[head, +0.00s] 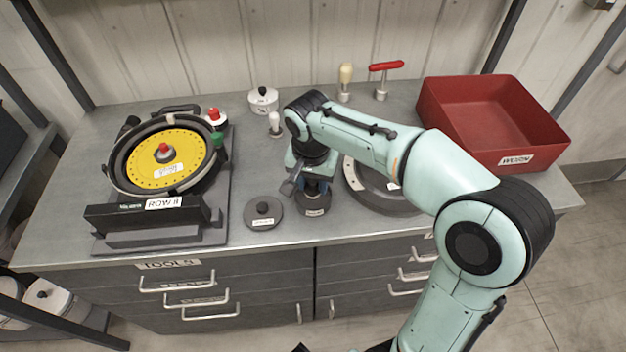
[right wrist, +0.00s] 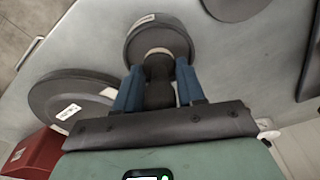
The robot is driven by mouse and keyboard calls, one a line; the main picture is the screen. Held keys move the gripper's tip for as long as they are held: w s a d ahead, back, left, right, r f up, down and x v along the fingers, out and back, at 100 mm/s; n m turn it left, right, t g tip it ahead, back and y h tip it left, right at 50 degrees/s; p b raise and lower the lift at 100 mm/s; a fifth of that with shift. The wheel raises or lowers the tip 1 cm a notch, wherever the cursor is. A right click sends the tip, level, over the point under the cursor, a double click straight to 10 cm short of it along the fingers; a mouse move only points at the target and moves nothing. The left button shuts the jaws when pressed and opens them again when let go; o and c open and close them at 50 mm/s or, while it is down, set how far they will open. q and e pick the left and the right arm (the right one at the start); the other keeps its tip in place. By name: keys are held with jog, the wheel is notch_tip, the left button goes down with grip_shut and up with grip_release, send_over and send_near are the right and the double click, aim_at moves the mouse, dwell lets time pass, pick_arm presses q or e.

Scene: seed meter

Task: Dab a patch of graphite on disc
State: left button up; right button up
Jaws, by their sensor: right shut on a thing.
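The yellow disc (head: 164,160) sits in the round black housing of the seed meter, on the left of the bench, with a red-topped knob at its centre. My right gripper (head: 312,186) is over a small dark labelled pot (head: 314,206) near the front edge. In the right wrist view, its blue fingers are shut on a dark handle (right wrist: 159,80). The handle stands in or over the pot (right wrist: 135,45), with a pale ring at its lower end. The tip is hidden. A dark knobbed lid (head: 263,217) lies left of the pot. My left gripper is out of view.
A dark round part (head: 382,195) lies right of the pot, partly behind my right arm. A red bin (head: 492,118) stands at the right. A white lidded pot (head: 263,100), a yellow-handled tool (head: 346,76) and a red T-handle (head: 385,66) stand at the back.

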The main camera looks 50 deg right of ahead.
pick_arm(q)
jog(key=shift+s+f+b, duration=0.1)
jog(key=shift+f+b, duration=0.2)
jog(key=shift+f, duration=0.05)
pick_arm(e)
jog(key=shift+f, duration=0.55)
dwell(0.8)
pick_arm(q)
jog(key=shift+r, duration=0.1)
pick_arm(e)
jog(key=shift+r+p, duration=2.85)
jog(key=shift+r, duration=0.75)
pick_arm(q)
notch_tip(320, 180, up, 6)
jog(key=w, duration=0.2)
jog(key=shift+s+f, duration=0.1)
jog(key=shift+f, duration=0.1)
